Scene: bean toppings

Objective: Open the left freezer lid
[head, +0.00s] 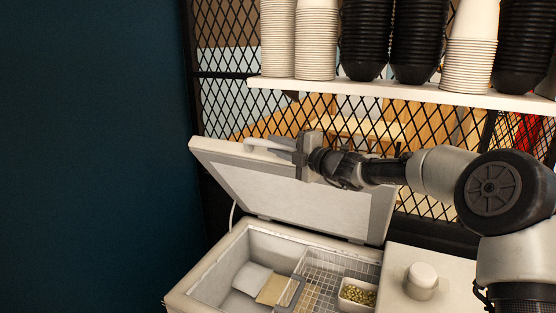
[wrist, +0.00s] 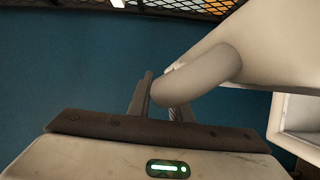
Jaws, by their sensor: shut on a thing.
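The left freezer lid (head: 290,193) is raised and tilted back at a steep angle in the head view. Its pale handle (head: 268,144) runs along the lid's upper edge. My gripper (head: 300,158) is at that upper edge, shut on the handle. In the wrist view the rounded end of the handle (wrist: 200,78) passes between the fingers of my gripper (wrist: 160,98). The open freezer (head: 207,283) shows below the lid, with packets (head: 252,278), a wire basket (head: 320,268) and a white tub of green beans (head: 357,293) inside.
A shelf (head: 400,92) with stacks of white cups (head: 317,40) and black bowls (head: 417,42) runs above my arm. A black mesh screen (head: 220,105) stands behind the lid. A white round knob (head: 422,277) sits on the closed surface at right. A dark blue wall fills the left.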

